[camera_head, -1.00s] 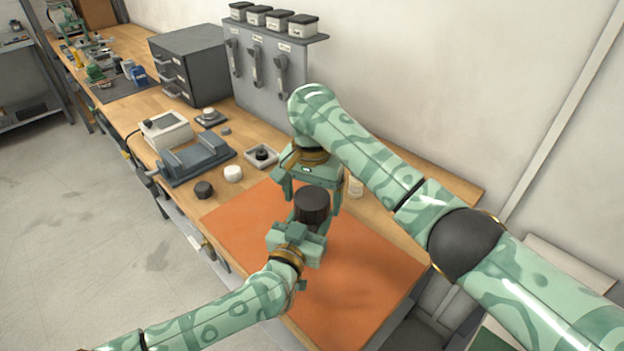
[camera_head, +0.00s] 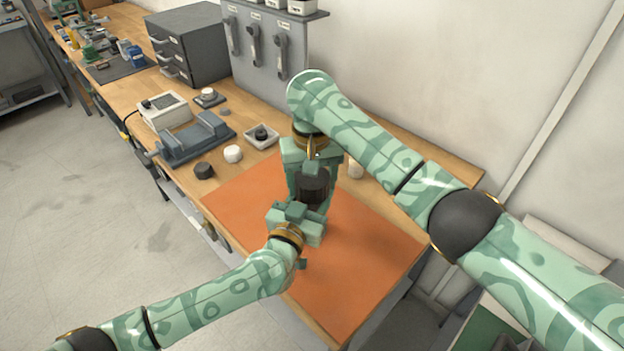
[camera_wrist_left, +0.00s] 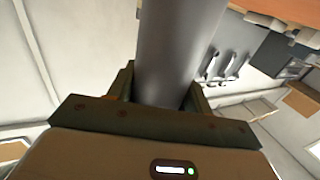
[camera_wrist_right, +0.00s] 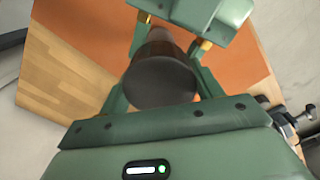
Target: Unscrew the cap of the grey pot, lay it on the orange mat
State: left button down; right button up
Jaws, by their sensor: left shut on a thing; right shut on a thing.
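The grey pot shows in the left wrist view as a smooth grey cylinder (camera_wrist_left: 178,45) between the fingers of my left gripper (camera_wrist_left: 162,92). My left gripper also shows in the head view (camera_head: 298,214), shut on the pot above the orange mat (camera_head: 362,252). The dark cap (camera_wrist_right: 160,84) faces the right wrist camera, between the fingers of my right gripper (camera_wrist_right: 168,58). In the head view my right gripper (camera_head: 312,172) is over the pot from above, shut on the cap (camera_head: 314,184). The cap appears in line with the pot; the seam is hidden.
A black round piece (camera_head: 204,171) and a white one (camera_head: 233,153) lie left of the mat. Most of the mat is bare.

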jog(key=n, duration=0.9)
jog(key=shift+n, duration=0.4)
jog(key=n, duration=0.5)
jog(key=shift+n, duration=0.4)
jog(key=n, duration=1.2)
jog(key=shift+r+n, duration=0.1)
jog(key=shift+n, duration=0.2)
jog(key=n, duration=0.5)
jog(key=shift+d, duration=0.1)
jog(key=n, duration=0.3)
jog(key=shift+r, duration=0.15)
